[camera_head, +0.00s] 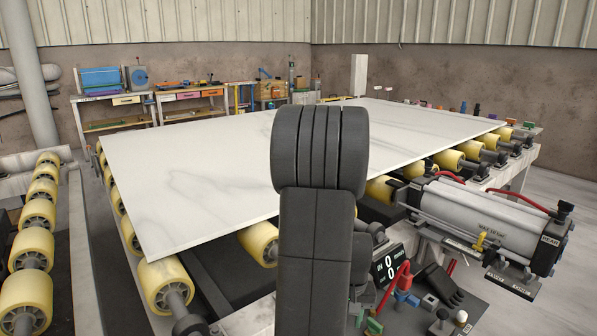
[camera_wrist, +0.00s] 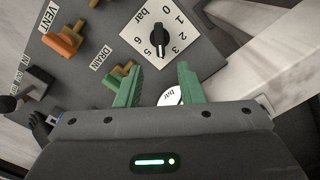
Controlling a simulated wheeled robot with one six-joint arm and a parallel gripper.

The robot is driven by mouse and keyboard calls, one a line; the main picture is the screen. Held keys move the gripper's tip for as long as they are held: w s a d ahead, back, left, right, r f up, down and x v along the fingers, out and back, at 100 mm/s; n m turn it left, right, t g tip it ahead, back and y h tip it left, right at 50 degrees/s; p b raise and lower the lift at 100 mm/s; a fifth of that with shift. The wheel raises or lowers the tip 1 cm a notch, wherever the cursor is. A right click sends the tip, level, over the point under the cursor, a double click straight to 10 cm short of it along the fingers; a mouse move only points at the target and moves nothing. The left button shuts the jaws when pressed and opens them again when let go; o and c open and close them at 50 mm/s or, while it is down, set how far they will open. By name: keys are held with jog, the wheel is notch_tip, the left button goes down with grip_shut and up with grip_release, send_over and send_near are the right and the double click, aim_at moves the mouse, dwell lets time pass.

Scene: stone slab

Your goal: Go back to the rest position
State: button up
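My gripper (camera_wrist: 158,82) shows in the wrist view with two green fingers spread apart and nothing visible between them. It is over a grey control panel (camera_wrist: 85,75). A black pressure knob (camera_wrist: 158,37) on a white dial plate sits just beyond the fingertips, apart from them. The knob points near 5. A valve handle labelled DRAIN (camera_wrist: 120,74) is close beside the left finger; I cannot tell if they touch. In the head view my dark arm stands upright in the middle and the gripper cannot be made out.
A large white stone slab (camera_head: 200,170) lies on yellow rollers (camera_head: 165,285) behind my arm. A metal cylinder (camera_head: 480,217) is at the right. An orange VENT handle (camera_wrist: 62,40) rises from the panel. A display (camera_head: 388,267) stands close right of my arm. Workbenches (camera_head: 110,105) line the back wall.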

notch_tip(320, 180, down, 9)
jog(key=shift+s+b, duration=0.1)
jog(key=shift+b, duration=0.85)
jog(key=shift+f, duration=0.25)
jog(key=shift+r+n, duration=0.1)
jog(key=shift+n, duration=0.9)
jog(key=n, duration=0.5)
jog(key=shift+a+n, duration=0.15)
jog(key=shift+n, duration=0.15)
notch_tip(320, 180, up, 15)
jog(key=s+p, duration=0.2)
jog(key=p, duration=0.1)
jog(key=shift+s+a+f, duration=0.2)
jog(key=shift+s+a, duration=0.2)
jog(key=shift+a, duration=0.05)
jog(key=shift+s, duration=0.15)
